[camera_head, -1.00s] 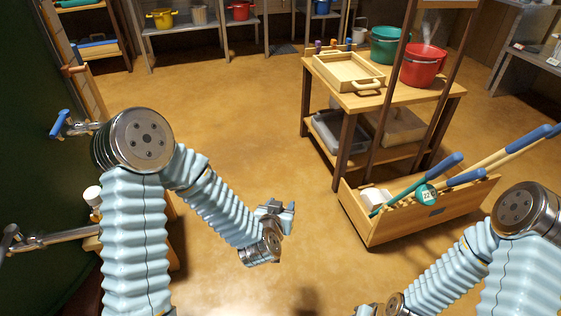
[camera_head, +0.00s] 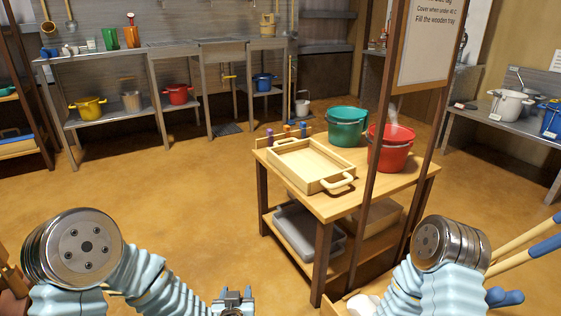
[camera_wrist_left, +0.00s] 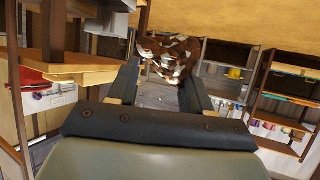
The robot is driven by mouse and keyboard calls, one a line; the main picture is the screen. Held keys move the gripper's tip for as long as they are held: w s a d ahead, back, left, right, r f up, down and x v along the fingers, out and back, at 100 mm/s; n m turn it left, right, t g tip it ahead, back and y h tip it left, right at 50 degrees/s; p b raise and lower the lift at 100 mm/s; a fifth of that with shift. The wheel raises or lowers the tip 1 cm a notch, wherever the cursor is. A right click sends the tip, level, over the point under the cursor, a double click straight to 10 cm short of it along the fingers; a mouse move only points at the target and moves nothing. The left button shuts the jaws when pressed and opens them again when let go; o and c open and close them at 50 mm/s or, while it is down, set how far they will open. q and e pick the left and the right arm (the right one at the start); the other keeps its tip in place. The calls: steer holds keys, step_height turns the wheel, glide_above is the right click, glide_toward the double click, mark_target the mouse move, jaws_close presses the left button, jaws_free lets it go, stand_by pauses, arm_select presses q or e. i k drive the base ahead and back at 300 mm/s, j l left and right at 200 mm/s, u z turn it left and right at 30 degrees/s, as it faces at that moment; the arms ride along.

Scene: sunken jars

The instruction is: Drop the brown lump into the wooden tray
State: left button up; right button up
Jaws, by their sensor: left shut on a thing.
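The wooden tray (camera_head: 291,178) is a shallow pale box with handles. It lies on top of the wooden cart right of the middle in the head view, and it looks empty. My left gripper (camera_head: 233,298) is at the bottom edge of the head view, in front of the cart and to the left of the tray, well apart from it. In the left wrist view, its fingers are shut on the brown lump (camera_wrist_left: 168,52), which is dark brown with whitish patches. The lump cannot be made out in the head view. My right gripper is out of view.
A green pot (camera_head: 347,127) and a red pot (camera_head: 391,150) stand behind and right of the tray on the cart (camera_head: 333,205). A dark upright post (camera_head: 372,195) and a sign (camera_head: 432,45) rise at the cart's right. The floor left of the cart is clear.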

mark_target(304, 166)
steer(key=i+j, duration=0.2)
steer(key=i, duration=0.35)
steer(key=i+j+u, duration=0.1)
steer(key=i+j, duration=0.15)
steer(key=i, duration=0.3)
steer(key=i+j, duration=0.2)
steer(key=i, duration=0.35)
steer(key=i+j+z, duration=0.25)
steer(key=i+j, duration=0.8)
steer(key=k+z, duration=0.1)
steer(key=z, duration=0.3)
steer(key=k+j+z, duration=0.1)
steer(key=z, duration=0.25)
steer(key=k+z, duration=0.15)
steer(key=z, duration=0.25)
steer(key=l+z, duration=0.25)
